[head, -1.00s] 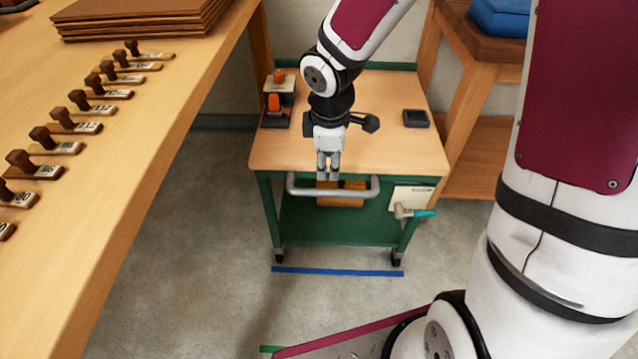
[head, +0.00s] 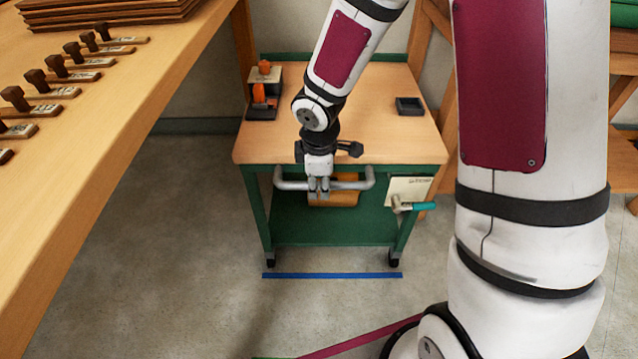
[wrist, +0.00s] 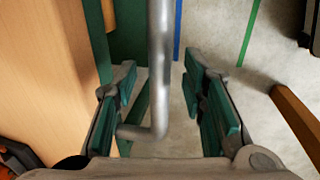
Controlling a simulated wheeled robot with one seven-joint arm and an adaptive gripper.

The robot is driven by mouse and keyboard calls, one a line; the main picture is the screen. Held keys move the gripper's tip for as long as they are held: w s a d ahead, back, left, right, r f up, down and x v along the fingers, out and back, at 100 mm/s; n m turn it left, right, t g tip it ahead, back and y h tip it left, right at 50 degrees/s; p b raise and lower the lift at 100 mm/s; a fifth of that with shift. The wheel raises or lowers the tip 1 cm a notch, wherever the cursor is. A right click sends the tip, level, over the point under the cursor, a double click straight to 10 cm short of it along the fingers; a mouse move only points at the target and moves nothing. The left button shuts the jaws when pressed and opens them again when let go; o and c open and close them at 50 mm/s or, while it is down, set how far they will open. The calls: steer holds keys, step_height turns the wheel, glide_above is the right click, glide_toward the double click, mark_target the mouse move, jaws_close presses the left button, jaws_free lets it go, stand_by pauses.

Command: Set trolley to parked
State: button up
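The trolley (head: 385,140) has a wooden top and a green frame on black castors. Its grey handle (head: 283,183) runs across the front edge. My gripper (head: 320,196) reaches down at the middle of the handle. In the wrist view my gripper (wrist: 163,110) is open, with the grey handle bar (wrist: 160,60) between its green-padded fingers and gaps on both sides. A lever with a teal grip (head: 424,206) sits below a pale card (head: 408,190) on the trolley's front right. The lettering on the card is too small to read.
A blue floor line (head: 330,275) lies just in front of the castors. An orange-handled item (head: 262,95) and a dark tray (head: 410,106) stand on the trolley top. A long workbench (head: 130,110) with several wooden pegs borders the left.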

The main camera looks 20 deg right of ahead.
steer(key=shift+c, duration=0.3)
jaws_close()
